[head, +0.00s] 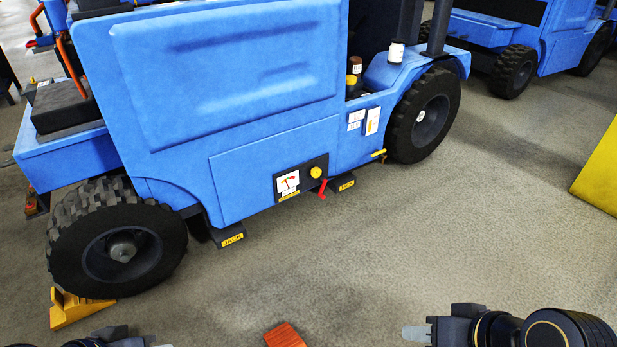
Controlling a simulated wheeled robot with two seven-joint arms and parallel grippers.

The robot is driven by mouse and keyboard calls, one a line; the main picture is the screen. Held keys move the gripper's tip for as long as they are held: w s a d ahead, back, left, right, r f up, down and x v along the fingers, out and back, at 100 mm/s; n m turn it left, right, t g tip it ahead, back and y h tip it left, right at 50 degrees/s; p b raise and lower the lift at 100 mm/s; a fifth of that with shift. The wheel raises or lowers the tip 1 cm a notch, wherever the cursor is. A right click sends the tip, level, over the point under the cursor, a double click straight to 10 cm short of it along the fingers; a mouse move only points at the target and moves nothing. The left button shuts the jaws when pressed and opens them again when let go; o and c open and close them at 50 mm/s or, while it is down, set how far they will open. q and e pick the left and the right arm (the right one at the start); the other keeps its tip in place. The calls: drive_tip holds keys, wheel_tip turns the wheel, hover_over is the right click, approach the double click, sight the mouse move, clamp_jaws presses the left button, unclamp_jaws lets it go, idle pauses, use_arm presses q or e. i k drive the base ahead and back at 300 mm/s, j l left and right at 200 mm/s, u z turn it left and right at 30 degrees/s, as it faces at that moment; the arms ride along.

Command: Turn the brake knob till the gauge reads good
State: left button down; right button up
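A round yellow knob (316,172) sits on a black panel (307,187) low on the side of the blue vehicle (225,90). I cannot tell for sure that it is the brake knob. A white plate (287,182) with red marks is left of it, too small to read; I cannot tell if it is the gauge. A red lever (322,189) hangs below the knob. My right gripper (416,333) is at the bottom right, far from the panel and touching nothing I can see. My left gripper (150,345) is mostly cut off at the bottom left. Neither opening shows clearly.
A yellow wedge (78,308) touches the vehicle's left wheel (118,245). Two jack pads, left (231,239) and right (346,185), stick out below the body. An orange block (286,336) is on the floor at the bottom. The floor right of the panel is clear.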

sight(315, 172)
drive_tip(key=k+j+u, duration=0.1)
drive_tip(key=k, duration=1.05)
drive_tip(key=i+l+u, duration=0.1)
drive_tip(key=u, duration=1.8)
drive_tip(key=l+u, duration=0.1)
drive_tip(key=l, duration=4.65)
drive_tip(key=i, duration=0.2)
